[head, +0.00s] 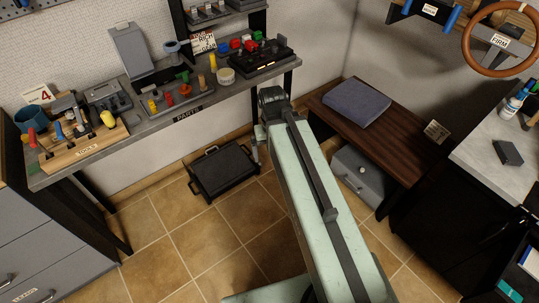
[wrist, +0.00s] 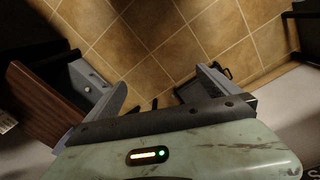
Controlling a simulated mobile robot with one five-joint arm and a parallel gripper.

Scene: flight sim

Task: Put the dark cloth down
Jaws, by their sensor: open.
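A folded slate-blue cloth (head: 357,103), the only cloth I make out, lies flat on the dark wooden bench (head: 405,154) on the right. My arm reaches up the middle of the head view, and its end is left of the bench, apart from the cloth. Nothing is held.
A grey drawer box (head: 357,178) sits under the bench. A black crate-like case (head: 223,171) stands on the floor below the parts table (head: 150,124), which carries tools and trays. A pale counter (head: 487,155) is at the right. Tiled floor between them is clear.

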